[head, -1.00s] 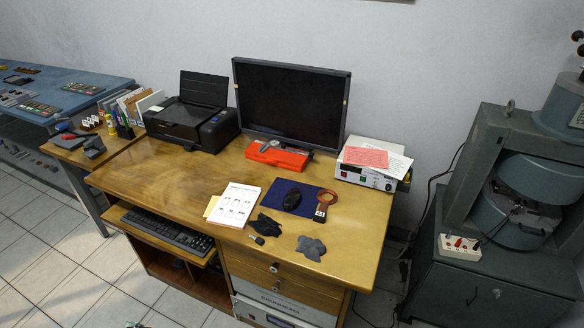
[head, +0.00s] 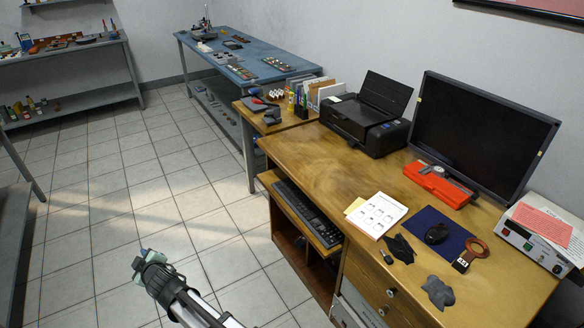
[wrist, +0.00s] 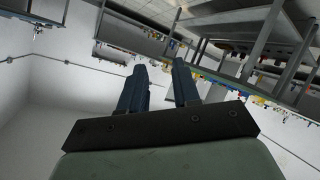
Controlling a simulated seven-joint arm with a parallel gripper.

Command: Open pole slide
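The pole slide is not visible in the current frames, and the green-grey magnet machine is outside the head view. My gripper (head: 146,257) is at the bottom left of the head view, over the tiled floor and well left of the wooden desk. In the wrist view my gripper (wrist: 160,72) shows two dark blue fingers apart with nothing between them.
The wooden desk (head: 300,150) holds a printer (head: 368,112), a monitor (head: 485,130), a red box (head: 437,183), and a white instrument (head: 540,236). A keyboard drawer (head: 285,207) sticks out. A blue bench (head: 290,66) stands behind. Open tiled floor (head: 130,180) lies left.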

